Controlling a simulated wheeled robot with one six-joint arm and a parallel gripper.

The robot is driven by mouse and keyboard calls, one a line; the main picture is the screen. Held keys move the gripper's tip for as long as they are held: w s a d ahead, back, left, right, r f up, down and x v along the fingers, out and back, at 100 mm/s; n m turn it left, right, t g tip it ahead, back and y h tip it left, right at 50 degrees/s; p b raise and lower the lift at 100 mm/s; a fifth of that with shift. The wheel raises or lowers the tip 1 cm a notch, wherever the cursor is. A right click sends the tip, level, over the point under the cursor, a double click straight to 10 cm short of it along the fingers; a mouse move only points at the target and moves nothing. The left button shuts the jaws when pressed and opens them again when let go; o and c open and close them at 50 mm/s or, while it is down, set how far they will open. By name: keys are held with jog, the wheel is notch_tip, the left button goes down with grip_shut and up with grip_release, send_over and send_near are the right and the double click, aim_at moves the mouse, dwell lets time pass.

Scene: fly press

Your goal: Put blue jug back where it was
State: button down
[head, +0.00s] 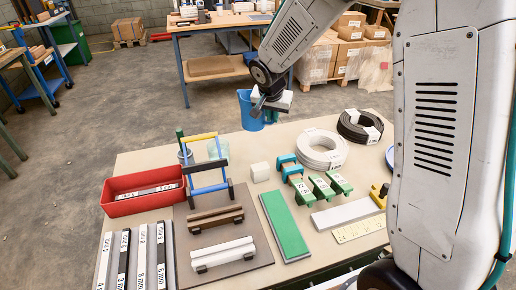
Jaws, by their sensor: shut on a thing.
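The blue jug (246,113) is at the far edge of the near table (141,163) in the head view, and looks upright. My gripper (261,107) reaches down from above and is shut on the jug at its right side. The gripper's body hides part of the jug's rim. I cannot tell whether the jug's base touches the table or hangs just above it.
Right are a white coil (321,150) and a black coil (360,126). A blue-and-yellow frame (204,165) and red bin (143,190) stand nearer.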

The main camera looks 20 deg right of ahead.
jog(key=f+m, duration=0.1)
jog(key=f, duration=0.2)
jog(key=s+f+m, duration=0.1)
jog(key=f, duration=0.2)
jog(key=f+m+h, duration=0.1)
jog(key=f, duration=0.3)
jog(key=shift+s+g, duration=0.25)
jog(key=shift+g, duration=0.15)
jog(key=c, duration=1.5)
grip_release()
jog(key=shift+f, duration=0.1)
jog(key=v, duration=1.2)
jog(key=shift+r, duration=0.2)
